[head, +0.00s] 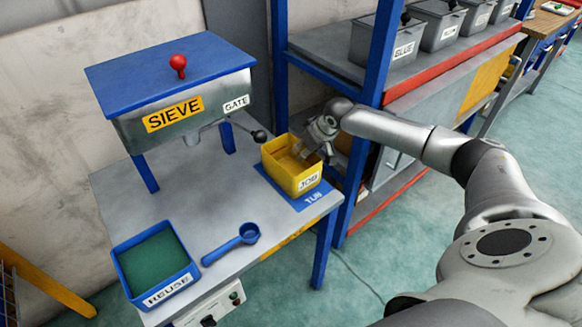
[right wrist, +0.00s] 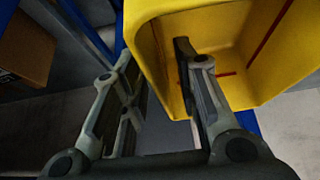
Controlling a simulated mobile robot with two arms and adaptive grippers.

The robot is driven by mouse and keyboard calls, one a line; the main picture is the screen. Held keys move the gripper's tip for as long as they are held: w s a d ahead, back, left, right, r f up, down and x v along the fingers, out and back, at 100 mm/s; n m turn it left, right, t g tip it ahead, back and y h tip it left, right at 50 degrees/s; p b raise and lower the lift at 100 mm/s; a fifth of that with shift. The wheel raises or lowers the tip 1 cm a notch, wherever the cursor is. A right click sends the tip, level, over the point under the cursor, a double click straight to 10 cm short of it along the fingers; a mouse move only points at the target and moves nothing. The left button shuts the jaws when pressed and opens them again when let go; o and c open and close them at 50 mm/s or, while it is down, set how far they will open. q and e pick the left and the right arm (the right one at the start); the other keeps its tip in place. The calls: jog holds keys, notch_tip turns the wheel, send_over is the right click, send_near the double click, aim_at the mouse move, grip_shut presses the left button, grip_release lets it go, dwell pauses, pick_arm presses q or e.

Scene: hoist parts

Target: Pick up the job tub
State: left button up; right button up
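The job tub (head: 284,179) is a yellow open box with a "JOB" label. It stands upright on the blue "TUB" mat (head: 318,195) at the right end of the grey table. My right gripper (head: 308,150) is at the tub's right wall. In the right wrist view, the gripper (right wrist: 155,65) is open and straddles the wall of the tub (right wrist: 205,22). One finger is inside the tub and the other is outside, with a gap between the outer finger and the wall. My left gripper is not in view.
The sieve (head: 185,110) with a blue lid stands at the table's back, its gate lever (head: 258,135) close to the tub. A blue scoop (head: 235,243) and a "REUSE" tray (head: 188,268) lie toward the front. A blue-posted shelf (head: 375,60) with grey bins is beside my right arm.

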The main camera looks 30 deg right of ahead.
jog(key=shift+c, duration=0.3)
grip_shut()
dwell(0.5)
